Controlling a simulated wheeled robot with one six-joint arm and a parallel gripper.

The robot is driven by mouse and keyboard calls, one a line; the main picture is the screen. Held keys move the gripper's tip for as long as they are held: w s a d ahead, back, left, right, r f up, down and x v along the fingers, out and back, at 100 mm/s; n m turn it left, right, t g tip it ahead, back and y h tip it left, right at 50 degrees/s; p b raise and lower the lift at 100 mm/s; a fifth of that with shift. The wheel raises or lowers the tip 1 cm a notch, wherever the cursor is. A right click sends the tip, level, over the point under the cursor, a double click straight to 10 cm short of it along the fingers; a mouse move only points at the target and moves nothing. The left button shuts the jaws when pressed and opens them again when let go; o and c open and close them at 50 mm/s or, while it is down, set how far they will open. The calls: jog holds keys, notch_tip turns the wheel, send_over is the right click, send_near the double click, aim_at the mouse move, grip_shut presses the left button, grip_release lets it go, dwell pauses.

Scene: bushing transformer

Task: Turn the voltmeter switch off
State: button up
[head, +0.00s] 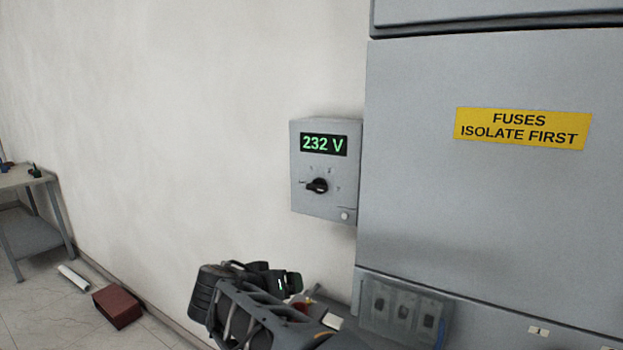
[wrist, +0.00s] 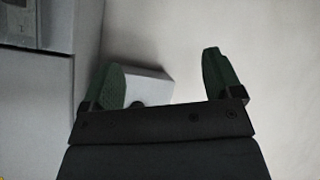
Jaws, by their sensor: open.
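The voltmeter (head: 325,205) is a grey box on the wall beside the cabinet, and its display reads 232 V in green. Its black rotary switch (head: 317,186) sits below the display with small faint marks around it that I cannot read. My gripper (head: 292,284) is below the voltmeter in the head view, apart from it. In the wrist view my gripper (wrist: 170,82) shows two green fingers spread apart with nothing between them in its grasp. The voltmeter box (wrist: 150,82) shows beyond the left finger, with part of the dark switch (wrist: 137,104) visible and the rest hidden by my gripper.
A large grey cabinet (head: 480,210) with a yellow FUSES ISOLATE FIRST label (head: 523,128) stands right of the voltmeter. Fuse holders (head: 403,310) are below it. The wall left of the voltmeter is clear. A table (head: 30,190) and a red-brown block (head: 117,307) are at far left.

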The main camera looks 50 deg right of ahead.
aim_at(315, 189)
jog(key=w+d+r+m+t+h+p, duration=0.1)
jog(key=w+d+r+m+h, duration=0.15)
jog(key=r, duration=0.55)
jog(key=w+d+r+m+h+p, duration=0.1)
jog(key=d+r+m+h+p, duration=0.2)
jog(key=r, duration=0.4)
jog(key=shift+m+h, duration=0.25)
jog(key=shift+h, duration=0.4)
jog(key=p+x, duration=0.2)
jog(key=x, duration=0.4)
jog(key=p+x, duration=0.2)
jog(key=x, duration=0.4)
jog(key=shift+s+d+r, duration=0.15)
jog(key=shift+d+r, duration=0.1)
jog(key=shift+d+f, duration=0.1)
jog(key=shift+d, duration=0.4)
jog(key=c, duration=0.9)
jog(key=shift+f+b, duration=0.2)
jog(key=shift+b, duration=0.2)
